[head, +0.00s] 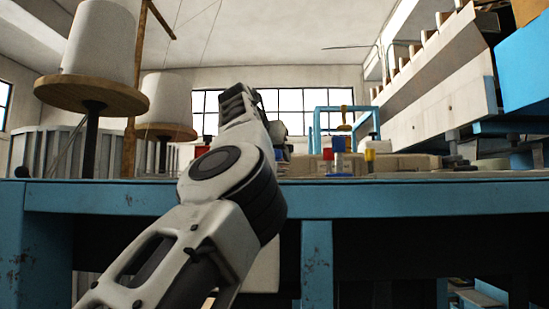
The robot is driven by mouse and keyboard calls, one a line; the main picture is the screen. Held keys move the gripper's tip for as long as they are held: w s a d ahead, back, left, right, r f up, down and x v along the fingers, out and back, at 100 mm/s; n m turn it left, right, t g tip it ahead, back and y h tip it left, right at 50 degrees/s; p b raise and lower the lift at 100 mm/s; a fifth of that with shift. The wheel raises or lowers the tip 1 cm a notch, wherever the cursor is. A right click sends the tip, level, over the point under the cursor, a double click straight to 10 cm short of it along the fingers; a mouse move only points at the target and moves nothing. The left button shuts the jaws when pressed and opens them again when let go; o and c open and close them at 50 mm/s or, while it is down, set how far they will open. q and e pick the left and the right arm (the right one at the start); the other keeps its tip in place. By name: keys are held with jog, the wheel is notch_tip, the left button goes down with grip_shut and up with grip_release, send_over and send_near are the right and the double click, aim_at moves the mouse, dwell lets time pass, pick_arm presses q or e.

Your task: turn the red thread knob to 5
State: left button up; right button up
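Small red, blue and yellow pieces (339,145) stand close together on the blue table, right of my arm. Another small red piece (200,151) shows left of my arm. I cannot tell whether either red piece is the red thread knob, and no number or pointer is readable. My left arm rises from the lower left across the middle and blocks part of the tabletop. I cannot make out any fingers at its far end. My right gripper is out of the picture.
The blue table (420,195) spans the view, its front edge near eye level. Large white thread cones (100,45) stand on wooden discs (92,96) at the left. A blue frame (318,130) stands at the back. A pale sloped rack (440,80) rises at the right.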

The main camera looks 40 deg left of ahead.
pick_arm(q)
jog(key=b+v, duration=0.4)
jog(key=v, duration=1.1)
jog(key=shift+s, duration=0.15)
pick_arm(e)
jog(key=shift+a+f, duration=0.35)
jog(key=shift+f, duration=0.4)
pick_arm(q)
jog(key=shift+d, duration=0.15)
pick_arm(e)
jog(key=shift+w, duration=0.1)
pick_arm(q)
jog(key=w+d+n+g+y+p, duration=0.5)
jog(key=w+d+n+y+p, duration=0.2)
jog(key=shift+h, duration=0.3)
jog(key=p+x, duration=0.3)
jog(key=x, duration=1.1)
jog(key=shift+w+a+f+p, duration=0.25)
jog(key=shift+a+f+p, duration=0.05)
jog(key=shift+a, duration=0.1)
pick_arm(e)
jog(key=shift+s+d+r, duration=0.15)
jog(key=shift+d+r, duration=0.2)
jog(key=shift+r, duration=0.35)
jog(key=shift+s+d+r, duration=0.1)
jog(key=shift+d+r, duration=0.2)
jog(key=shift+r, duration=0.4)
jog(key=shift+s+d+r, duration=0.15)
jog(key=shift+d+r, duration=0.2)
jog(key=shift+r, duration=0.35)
